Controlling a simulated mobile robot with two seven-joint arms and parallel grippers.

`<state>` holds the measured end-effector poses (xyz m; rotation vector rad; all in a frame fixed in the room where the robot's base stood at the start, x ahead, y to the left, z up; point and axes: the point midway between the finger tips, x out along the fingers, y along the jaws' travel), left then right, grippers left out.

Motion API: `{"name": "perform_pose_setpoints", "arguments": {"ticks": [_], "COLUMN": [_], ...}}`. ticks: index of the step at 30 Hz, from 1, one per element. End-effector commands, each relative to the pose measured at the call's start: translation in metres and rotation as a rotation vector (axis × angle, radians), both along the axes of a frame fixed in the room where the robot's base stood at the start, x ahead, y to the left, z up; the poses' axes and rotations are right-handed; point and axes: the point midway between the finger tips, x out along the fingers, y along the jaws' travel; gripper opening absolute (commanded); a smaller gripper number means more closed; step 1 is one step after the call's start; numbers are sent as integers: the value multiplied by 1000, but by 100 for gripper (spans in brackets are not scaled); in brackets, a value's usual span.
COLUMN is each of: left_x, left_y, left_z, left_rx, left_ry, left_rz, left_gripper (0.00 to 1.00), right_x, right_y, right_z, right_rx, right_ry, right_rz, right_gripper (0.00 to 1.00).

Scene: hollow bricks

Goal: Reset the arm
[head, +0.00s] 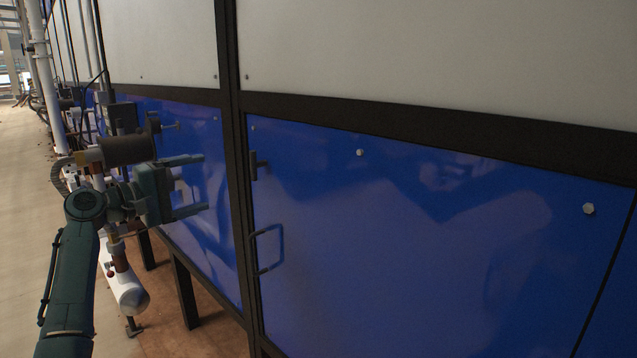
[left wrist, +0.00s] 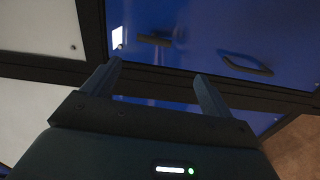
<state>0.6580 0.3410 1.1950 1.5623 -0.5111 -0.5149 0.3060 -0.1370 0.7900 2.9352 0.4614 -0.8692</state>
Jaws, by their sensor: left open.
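My left arm comes up from the lower left in the head view. Its gripper (head: 190,185) is open, with two fingers spread apart and pointing right toward the blue panels. Nothing is between the fingers. In the left wrist view the gripper (left wrist: 158,85) also shows open and empty, with the blue panel and dark frame beyond it. I cannot tell the exact gap between fingertips and panel. My right gripper is not in view.
A blue panel (head: 420,230) with a dark loop handle (head: 267,249) and a latch (head: 256,165) fills the right side. A dark frame post (head: 236,170) stands left of it. Floor (head: 20,190) is open at far left.

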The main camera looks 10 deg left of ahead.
Motion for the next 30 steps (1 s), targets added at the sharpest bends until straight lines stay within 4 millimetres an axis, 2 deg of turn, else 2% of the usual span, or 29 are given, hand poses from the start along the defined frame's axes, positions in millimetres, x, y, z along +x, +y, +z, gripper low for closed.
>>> {"name": "perform_pose_setpoints", "arguments": {"ticks": [2,5,6,8,9,12,14,15,17,18,21,24,27,30], "left_x": [1,-2,-7,-18,-28,-61,-86,-104,-134,-155,-210,-263,-306,-335], "left_y": [-7,-18,-24,-33,-40,-58,-70,-79,-93,-103,-128,-153,-174,-188], "left_z": [-33,-94,-123,-168,-196,-263,-299,-320,-348,-363,-392,-407,-409,-407], "left_rx": [58,188,258,370,447,640,757,832,938,1005,1156,1280,1367,1425], "left_ry": [30,74,92,111,120,127,120,110,88,69,7,-67,-139,-195], "left_rz": [22,67,84,103,111,112,100,85,60,39,-19,-78,-126,-156], "left_gripper": [85,85,85,85,85,85,85,85,85,85,85,85,85,85], "right_x": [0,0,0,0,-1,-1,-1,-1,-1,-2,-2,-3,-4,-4], "right_y": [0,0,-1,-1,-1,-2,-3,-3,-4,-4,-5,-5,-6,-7], "right_z": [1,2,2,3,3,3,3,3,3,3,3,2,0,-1], "right_rx": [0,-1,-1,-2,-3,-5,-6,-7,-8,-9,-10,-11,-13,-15], "right_ry": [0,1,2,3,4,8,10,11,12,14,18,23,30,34], "right_rz": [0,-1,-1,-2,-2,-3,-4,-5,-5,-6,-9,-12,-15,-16], "right_gripper": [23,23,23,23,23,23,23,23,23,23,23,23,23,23]}}
